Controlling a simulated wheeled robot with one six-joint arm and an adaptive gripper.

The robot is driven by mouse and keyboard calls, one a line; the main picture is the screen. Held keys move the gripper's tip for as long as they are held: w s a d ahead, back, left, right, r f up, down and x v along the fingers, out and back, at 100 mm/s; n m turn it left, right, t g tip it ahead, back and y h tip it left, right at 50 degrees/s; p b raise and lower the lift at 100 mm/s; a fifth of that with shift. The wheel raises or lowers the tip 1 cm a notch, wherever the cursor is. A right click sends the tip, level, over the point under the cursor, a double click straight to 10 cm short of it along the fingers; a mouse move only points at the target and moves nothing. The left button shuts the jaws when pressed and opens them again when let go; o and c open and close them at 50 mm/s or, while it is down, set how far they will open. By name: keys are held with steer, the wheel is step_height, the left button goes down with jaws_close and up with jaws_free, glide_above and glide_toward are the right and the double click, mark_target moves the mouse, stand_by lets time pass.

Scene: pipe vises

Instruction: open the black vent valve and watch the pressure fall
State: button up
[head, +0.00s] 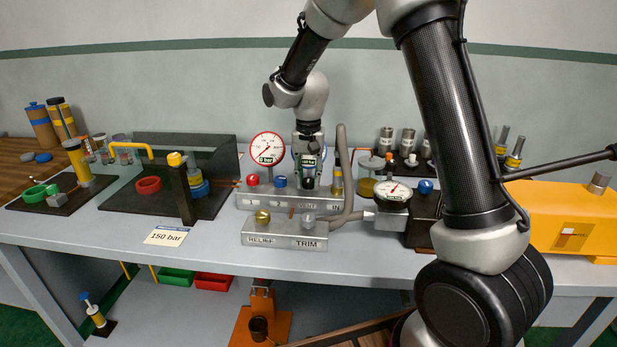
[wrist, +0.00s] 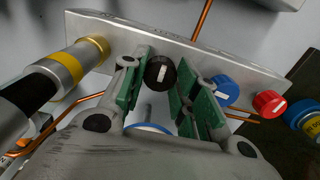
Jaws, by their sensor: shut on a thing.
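The black vent valve (wrist: 159,72) is a round black knob with a white mark, on the face of a grey metal block (wrist: 120,30). In the wrist view my gripper (wrist: 157,82) has its green-padded fingers on both sides of it, shut on it. In the head view my gripper (head: 308,168) comes down from above onto the block (head: 250,200), and the black knob (head: 308,183) shows just below the fingers. A red-rimmed pressure gauge (head: 267,149) stands left of my gripper. Its needle reading is too small to tell.
Red (head: 252,180) and blue (head: 280,182) knobs sit left of the vent knob. A RELIEF/TRIM block (head: 285,235) lies in front. A second gauge (head: 392,191) and a grey hose (head: 345,170) stand to the right. A "150 bar" card (head: 167,236) lies on the bench.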

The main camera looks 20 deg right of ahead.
steer(key=shift+n, duration=0.5)
steer(key=n, duration=0.2)
steer(key=shift+n, duration=0.4)
steer(key=n, duration=0.4)
steer(key=shift+n, duration=0.3)
steer(key=n, duration=0.4)
steer(key=shift+n, duration=2.2)
steer(key=o, duration=1)
steer(key=shift+o, duration=0.2)
